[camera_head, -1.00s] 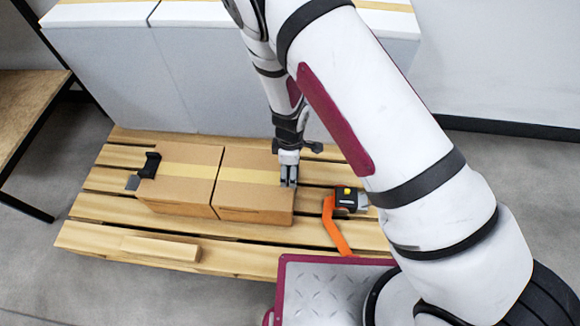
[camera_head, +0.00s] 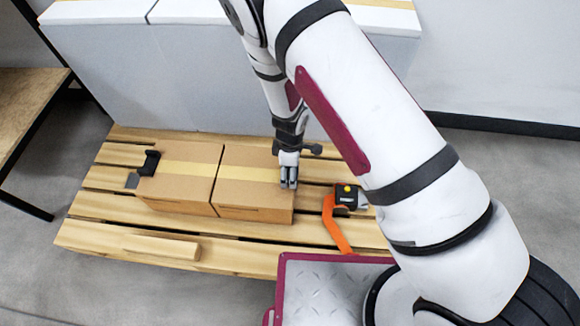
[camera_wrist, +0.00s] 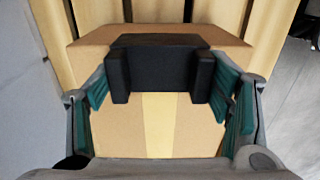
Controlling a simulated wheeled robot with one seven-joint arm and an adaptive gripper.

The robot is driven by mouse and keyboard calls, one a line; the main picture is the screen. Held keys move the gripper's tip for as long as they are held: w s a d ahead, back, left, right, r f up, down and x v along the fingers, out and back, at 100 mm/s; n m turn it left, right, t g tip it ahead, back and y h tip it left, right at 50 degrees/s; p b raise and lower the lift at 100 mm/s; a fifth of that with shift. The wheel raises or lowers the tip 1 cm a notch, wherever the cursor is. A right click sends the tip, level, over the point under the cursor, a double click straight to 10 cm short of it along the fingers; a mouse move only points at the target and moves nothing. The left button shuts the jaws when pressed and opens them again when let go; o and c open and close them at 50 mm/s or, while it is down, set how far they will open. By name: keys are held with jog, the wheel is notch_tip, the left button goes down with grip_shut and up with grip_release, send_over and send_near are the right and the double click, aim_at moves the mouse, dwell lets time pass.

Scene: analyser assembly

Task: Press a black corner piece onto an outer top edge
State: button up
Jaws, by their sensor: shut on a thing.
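A black corner piece (camera_wrist: 155,65) is between the teal-padded fingers of my gripper (camera_wrist: 165,88) in the wrist view, and the gripper is shut on it. It lies over the outer top edge of the right cardboard box (camera_wrist: 200,130); whether it is fully seated I cannot tell. In the head view my gripper (camera_head: 289,183) points down at the right end of that box (camera_head: 245,185), and its fingers hide the piece. Another black corner piece (camera_head: 150,163) sits on the left outer top edge of the left cardboard box (camera_head: 180,180).
Both boxes stand side by side on a wooden pallet (camera_head: 105,205). A black and grey tool with a yellow button (camera_head: 346,194) and an orange strap (camera_head: 337,235) lies right of the boxes. Large grey-white boxes (camera_head: 130,80) stand behind. A wooden table (camera_head: 30,95) is at the left.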

jog(key=shift+f, duration=0.6)
jog(key=shift+f, duration=0.35)
jog(key=shift+f, duration=0.5)
dwell(0.6)
jog(key=o, duration=1.1)
jog(key=shift+r, duration=0.15)
jog(key=shift+r+p, duration=3.4)
jog(key=shift+p, duration=0.85)
jog(key=shift+w, duration=0.1)
